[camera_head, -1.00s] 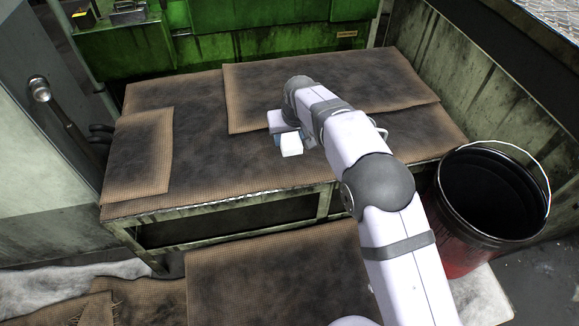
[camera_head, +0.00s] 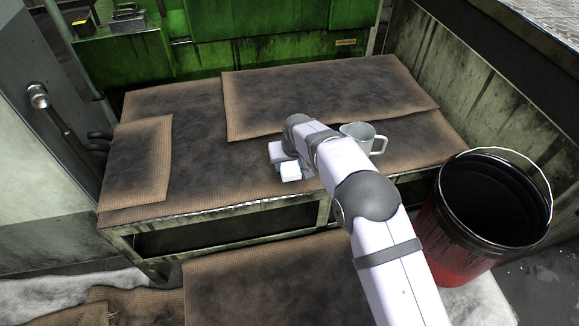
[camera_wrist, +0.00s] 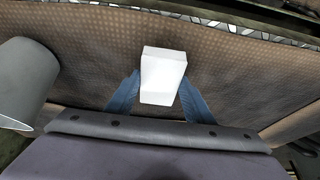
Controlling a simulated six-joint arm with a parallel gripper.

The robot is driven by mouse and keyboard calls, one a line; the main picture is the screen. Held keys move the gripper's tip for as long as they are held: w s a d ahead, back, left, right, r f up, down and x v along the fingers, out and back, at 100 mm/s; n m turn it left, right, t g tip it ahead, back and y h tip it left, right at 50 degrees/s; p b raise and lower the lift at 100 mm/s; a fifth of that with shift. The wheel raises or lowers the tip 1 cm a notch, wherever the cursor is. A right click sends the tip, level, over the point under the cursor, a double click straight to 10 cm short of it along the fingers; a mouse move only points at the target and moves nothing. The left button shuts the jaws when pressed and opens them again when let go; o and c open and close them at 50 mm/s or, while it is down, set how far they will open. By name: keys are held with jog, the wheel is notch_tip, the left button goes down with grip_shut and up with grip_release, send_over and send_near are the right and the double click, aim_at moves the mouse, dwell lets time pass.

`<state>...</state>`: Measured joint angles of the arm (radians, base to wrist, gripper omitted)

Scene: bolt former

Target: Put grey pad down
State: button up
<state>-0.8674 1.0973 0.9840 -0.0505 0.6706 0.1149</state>
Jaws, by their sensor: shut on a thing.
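My gripper (camera_wrist: 154,98) is shut on the grey pad (camera_wrist: 163,75), which looks like a pale, nearly white block between two blue fingers in the wrist view. I cannot tell whether the pad touches the surface. My arm hides part of the bench behind the gripper.
A grey metal mug (camera_head: 356,131) stands on the bench right of my gripper; it also shows at the left of the wrist view (camera_wrist: 25,80). A dark bucket (camera_head: 490,200) stands right of the bench. The bench's left part is clear.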

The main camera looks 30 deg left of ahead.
jog(key=shift+f, duration=0.7)
jog(key=shift+f, duration=0.15)
jog(key=o, duration=1)
jog(key=shift+s+d+r, duration=0.1)
jog(key=shift+r, duration=0.55)
jog(key=p+v, duration=0.1)
jog(key=v, duration=1)
